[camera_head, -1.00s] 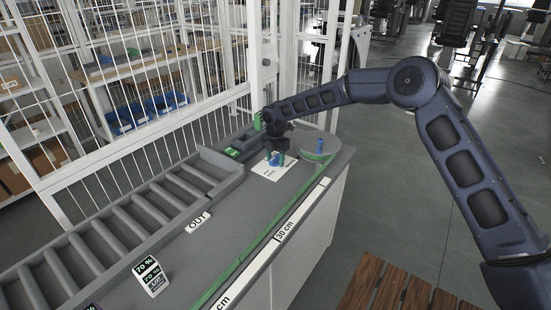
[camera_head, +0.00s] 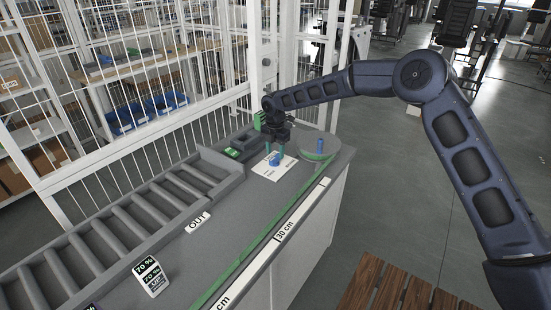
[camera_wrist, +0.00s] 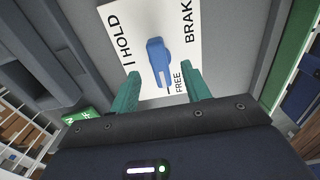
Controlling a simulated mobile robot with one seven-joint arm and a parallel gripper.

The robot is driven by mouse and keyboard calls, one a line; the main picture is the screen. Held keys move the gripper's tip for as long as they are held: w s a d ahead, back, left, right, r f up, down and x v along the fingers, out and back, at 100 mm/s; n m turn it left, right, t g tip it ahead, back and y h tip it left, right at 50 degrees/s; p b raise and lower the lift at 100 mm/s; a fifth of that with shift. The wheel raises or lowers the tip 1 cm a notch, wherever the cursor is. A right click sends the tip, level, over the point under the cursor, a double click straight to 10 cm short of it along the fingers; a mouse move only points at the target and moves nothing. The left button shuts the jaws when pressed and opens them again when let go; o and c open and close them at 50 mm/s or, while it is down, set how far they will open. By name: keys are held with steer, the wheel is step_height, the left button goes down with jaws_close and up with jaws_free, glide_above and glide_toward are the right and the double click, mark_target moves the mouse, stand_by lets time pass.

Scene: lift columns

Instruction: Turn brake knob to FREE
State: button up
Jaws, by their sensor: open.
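The blue brake knob (camera_head: 276,160) sits on a white label plate (camera_head: 270,174) on the grey counter. In the wrist view the knob (camera_wrist: 158,60) is a narrow bar, its lower end pointing to the mark beside the word FREE. The word HOLD is printed on the plate (camera_wrist: 143,20) to the knob's left. My gripper (camera_head: 275,149) is open just above the knob. In the wrist view its teal fingers (camera_wrist: 160,71) stand apart on either side of the knob, with gaps showing, not touching it.
A blue peg (camera_head: 319,145) on a round grey base stands right of the plate. A small green-marked box (camera_head: 232,152) lies to the left. A roller track (camera_head: 130,215) and wire fence line the back.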

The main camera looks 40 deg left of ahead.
mark_target(275, 157)
steer(key=shift+r, duration=2.5)
